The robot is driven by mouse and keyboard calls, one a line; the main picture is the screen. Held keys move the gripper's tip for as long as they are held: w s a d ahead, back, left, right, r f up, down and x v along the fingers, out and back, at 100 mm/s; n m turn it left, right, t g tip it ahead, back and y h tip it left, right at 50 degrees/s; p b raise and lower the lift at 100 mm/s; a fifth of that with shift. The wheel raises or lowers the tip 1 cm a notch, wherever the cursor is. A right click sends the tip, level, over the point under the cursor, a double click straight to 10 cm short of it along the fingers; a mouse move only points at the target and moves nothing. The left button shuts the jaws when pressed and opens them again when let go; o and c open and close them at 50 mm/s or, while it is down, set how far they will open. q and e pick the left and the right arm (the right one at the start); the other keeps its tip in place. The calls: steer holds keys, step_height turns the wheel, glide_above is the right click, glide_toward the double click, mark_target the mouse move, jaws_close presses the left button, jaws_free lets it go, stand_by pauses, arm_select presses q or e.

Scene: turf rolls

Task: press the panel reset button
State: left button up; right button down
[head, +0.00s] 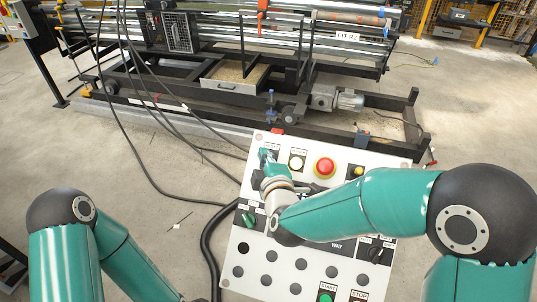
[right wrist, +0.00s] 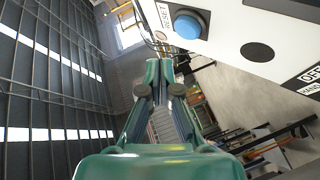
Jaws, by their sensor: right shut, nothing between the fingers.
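The control panel (head: 312,215) is a pale tilted board with several buttons and switches, at the lower middle of the head view. In the right wrist view, a round blue button (right wrist: 189,24) in a dark ring sits beside a label reading RESET. My right gripper (head: 265,157) is over the panel's upper left corner in the head view, and the blue button cannot be made out there. In the right wrist view my right gripper (right wrist: 164,88) is shut and empty, its tips below and left of the blue button, apparently apart from it. My left gripper is out of view.
A white button (head: 296,162), a red emergency stop (head: 325,168) on yellow and a small yellow button (head: 359,171) line the panel's top. A green switch (head: 249,218) is lower left. Black cables (head: 207,240) run along the left side. A black-framed machine (head: 235,85) stands behind.

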steer(key=shift+s+a+r+p, duration=0.25)
steer(key=shift+s+r+p, duration=0.3)
steer(key=shift+s+r, duration=0.4)
steer(key=shift+w, duration=0.1)
